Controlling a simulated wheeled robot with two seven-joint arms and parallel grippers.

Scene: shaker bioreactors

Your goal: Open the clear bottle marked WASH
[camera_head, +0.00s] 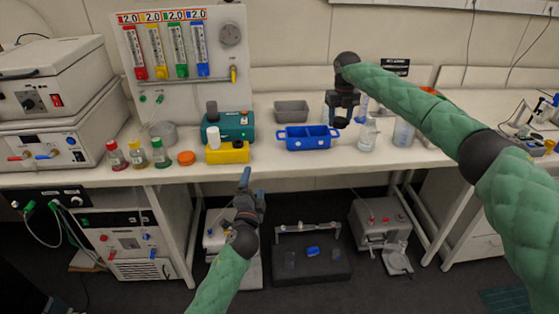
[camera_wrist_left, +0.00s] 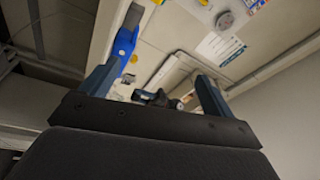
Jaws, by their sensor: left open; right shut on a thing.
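My right gripper (camera_head: 342,117) hangs over the bench, just right of the blue tray, pointing down. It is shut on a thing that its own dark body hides. Clear bottles stand near it: one (camera_head: 368,134) just to the right and a taller bluish one (camera_head: 403,132) further right. No WASH marking can be read on either. My left gripper (camera_head: 246,182) is open and empty in front of the bench edge, below the yellow block. In the left wrist view its two fingers (camera_wrist_left: 155,88) stand wide apart with nothing between them.
The blue tray (camera_head: 308,144) lies mid-bench, with a grey bin (camera_head: 292,111) behind it. A yellow block (camera_head: 228,153) and teal device (camera_head: 235,125) stand left, beside several colour-capped bottles (camera_head: 138,153). The bench front edge (camera_head: 310,165) lies above my left gripper.

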